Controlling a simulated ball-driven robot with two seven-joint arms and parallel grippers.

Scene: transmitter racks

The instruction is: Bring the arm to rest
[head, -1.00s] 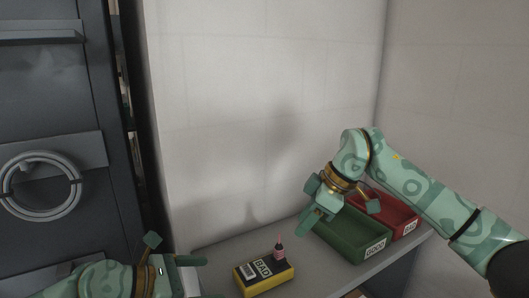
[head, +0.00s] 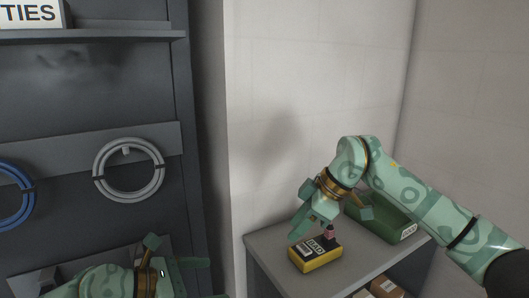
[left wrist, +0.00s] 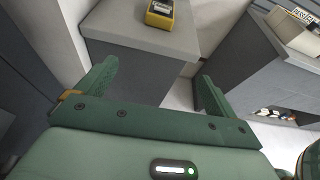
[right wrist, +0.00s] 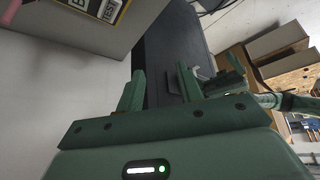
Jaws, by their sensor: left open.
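My right arm (head: 410,200) reaches in from the right in the head view. Its green patterned gripper (head: 304,226) hangs above the left end of a yellow tester. In the right wrist view its two fingers (right wrist: 159,85) stand apart with nothing held between them. My left gripper (head: 185,272) is low in the head view, left of the shelf. In the left wrist view its fingers (left wrist: 155,85) are wide apart and empty, facing the grey shelf unit.
A green bin (head: 385,222) stands on the shelf top (head: 268,240), partly behind my right arm. Small boxes (head: 385,287) sit below. A dark rack with a grey cable coil (head: 129,193) and a blue coil (head: 14,200) is at left. Open floor shows in the left wrist view.

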